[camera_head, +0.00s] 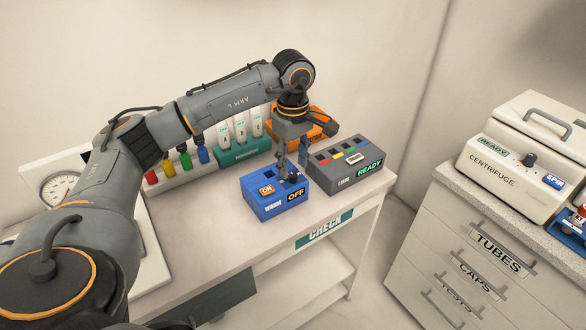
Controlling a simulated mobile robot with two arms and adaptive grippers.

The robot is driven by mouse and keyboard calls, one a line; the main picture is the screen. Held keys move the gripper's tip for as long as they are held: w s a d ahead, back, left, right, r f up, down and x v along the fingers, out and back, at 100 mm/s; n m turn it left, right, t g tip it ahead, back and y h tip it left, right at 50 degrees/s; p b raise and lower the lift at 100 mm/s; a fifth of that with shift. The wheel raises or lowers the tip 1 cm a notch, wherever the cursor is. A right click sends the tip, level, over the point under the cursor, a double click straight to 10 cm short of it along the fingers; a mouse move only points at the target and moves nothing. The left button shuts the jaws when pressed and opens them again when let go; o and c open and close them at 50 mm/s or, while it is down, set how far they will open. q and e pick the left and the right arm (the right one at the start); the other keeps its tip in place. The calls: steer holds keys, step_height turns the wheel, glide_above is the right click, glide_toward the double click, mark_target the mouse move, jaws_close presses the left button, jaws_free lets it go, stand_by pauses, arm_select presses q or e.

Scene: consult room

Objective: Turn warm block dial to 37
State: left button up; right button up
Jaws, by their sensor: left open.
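The warm block (262,212) is a blue box near the front edge of the white bench. It has a WARM label, an orange ON plate and a black OFF plate. A small dark knob, likely its dial (293,177), sits on its top at the back right, partly hidden by my fingers. I cannot read its setting or see a 37. My left gripper (291,163) points down over this knob, open, with its fingers at or just above it. I cannot tell whether they touch. My right gripper is not in view.
A grey block marked READY (345,165) stands close right of the warm block. Behind are a teal rack (243,152) with white tubes, an orange tray (318,127) and a row of coloured-capped items. A centrifuge (505,178) stands on the right cabinet. Bench front is clear.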

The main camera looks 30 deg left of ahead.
mark_target(293, 174)
arm_select(q)
step_height(293, 174, up, 9)
steer(key=shift+r, duration=0.15)
stand_by(0.5)
